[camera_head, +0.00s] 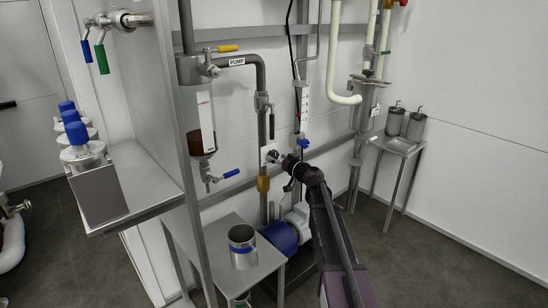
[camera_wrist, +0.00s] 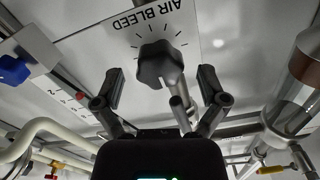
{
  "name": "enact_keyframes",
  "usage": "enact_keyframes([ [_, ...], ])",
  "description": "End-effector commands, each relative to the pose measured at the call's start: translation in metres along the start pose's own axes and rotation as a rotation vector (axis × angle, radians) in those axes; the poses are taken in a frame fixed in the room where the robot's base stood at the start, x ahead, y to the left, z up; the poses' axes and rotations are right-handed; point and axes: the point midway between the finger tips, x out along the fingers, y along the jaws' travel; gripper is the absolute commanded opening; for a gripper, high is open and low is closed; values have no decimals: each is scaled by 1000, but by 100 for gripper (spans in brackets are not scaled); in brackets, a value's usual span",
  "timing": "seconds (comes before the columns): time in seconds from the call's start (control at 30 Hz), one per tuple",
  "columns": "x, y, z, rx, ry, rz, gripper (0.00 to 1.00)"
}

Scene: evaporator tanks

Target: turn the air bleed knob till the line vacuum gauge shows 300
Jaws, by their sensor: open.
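The air bleed knob (camera_wrist: 160,66) is dark and lobed, on a pale plate (camera_wrist: 120,28) with tick marks and the words AIR BLEED, upside down in the wrist view. My gripper (camera_wrist: 160,79) is open, one finger on each side of the knob, with visible gaps to it. In the head view my gripper (camera_head: 283,159) is at the small white plate (camera_head: 268,153) beside the pump pipe; the knob is hard to make out there. I cannot make out a line vacuum gauge or a reading in either view.
A grey pipe labelled PUMP (camera_head: 237,61) runs down next to my gripper. A blue valve handle (camera_head: 304,144) and a white scale strip (camera_head: 304,104) are close on the right. A blue-handled valve (camera_head: 231,173) is left. A steel table (camera_head: 262,262) stands below.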

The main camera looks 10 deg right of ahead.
Motion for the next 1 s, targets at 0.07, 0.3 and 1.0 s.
enact_keyframes([
  [0.07,9,1,0,0,0,0,92],
  [0.3,17,0,0,0,0,1,92],
  [1.0,18,0,0,1,0,1,10],
])
